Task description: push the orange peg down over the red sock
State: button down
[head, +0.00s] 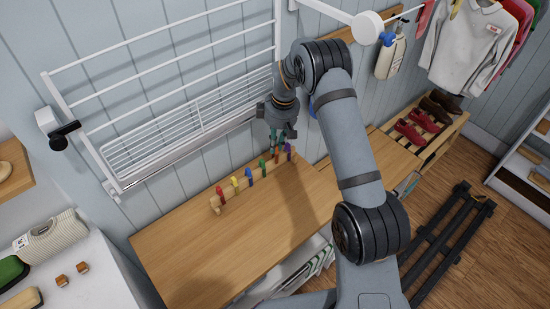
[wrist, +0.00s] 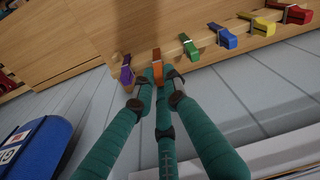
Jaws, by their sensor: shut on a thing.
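The orange peg (wrist: 157,62) stands on a wooden rail (wrist: 172,49) in the wrist view, between a purple peg (wrist: 126,74) and a green peg (wrist: 189,46). My gripper (wrist: 160,80), with teal fingers, is shut on the orange peg's near end. In the head view my gripper (head: 281,137) reaches down to the right part of the rail (head: 214,206), and its fingers partly hide the orange peg. I cannot make out a red sock in either view.
Blue (wrist: 226,38), yellow (wrist: 263,26) and red (wrist: 297,14) pegs stand farther along the rail. The wooden counter (head: 240,235) is mostly clear. A white drying rack (head: 190,125) hangs on the wall left of my gripper. A blue object (wrist: 40,150) is at lower left in the wrist view.

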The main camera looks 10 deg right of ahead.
jog(key=shift+r+p, duration=1.05)
jog(key=shift+r, duration=0.6)
dwell(0.4)
